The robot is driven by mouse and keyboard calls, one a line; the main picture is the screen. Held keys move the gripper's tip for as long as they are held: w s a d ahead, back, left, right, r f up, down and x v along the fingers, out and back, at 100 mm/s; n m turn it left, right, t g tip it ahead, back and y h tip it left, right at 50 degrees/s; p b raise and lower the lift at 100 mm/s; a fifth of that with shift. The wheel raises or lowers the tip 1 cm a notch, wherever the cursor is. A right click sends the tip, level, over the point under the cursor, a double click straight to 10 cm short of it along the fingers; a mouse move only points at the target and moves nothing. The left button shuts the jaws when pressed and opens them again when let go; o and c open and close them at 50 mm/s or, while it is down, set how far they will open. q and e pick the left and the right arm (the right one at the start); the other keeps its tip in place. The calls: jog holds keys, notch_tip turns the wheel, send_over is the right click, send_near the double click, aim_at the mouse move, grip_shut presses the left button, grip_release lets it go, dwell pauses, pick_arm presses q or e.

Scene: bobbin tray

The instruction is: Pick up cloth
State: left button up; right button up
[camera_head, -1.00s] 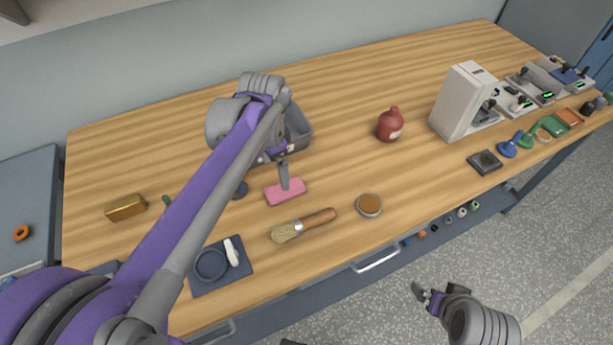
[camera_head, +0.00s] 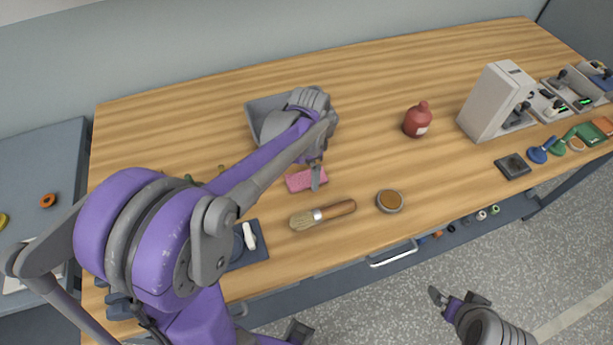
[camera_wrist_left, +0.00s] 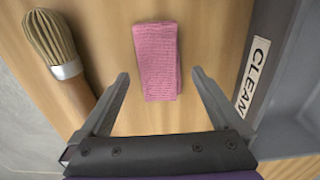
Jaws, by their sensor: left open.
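A folded pink cloth (camera_head: 306,180) lies flat on the wooden bench; it also shows in the left wrist view (camera_wrist_left: 157,62). My left gripper (camera_head: 317,178) is over the cloth in the head view. In the left wrist view its two fingers (camera_wrist_left: 160,76) are spread wide, one on each side of the cloth's near end, with nothing between them in hold. Height above the bench is hard to judge. My right gripper (camera_head: 446,297) hangs in front of the bench over the floor, away from the cloth; its fingers are too small to read.
A grey bin (camera_head: 262,105), labelled CLEAN in the left wrist view, stands just behind the cloth. A brush (camera_head: 322,215) lies in front, with a round tin (camera_head: 390,201) to its right. A red bottle (camera_head: 417,120) stands further right.

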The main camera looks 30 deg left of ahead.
aim_at(308, 174)
pick_arm(q)
jog(key=shift+f, duration=0.7)
jog(key=c, duration=1.3)
jog(key=shift+r, duration=0.1)
jog(key=shift+c, duration=0.2)
notch_tip(308, 174, up, 10)
jog(key=shift+p, duration=0.3)
jog(key=o, duration=0.6)
jog(key=c, duration=0.5)
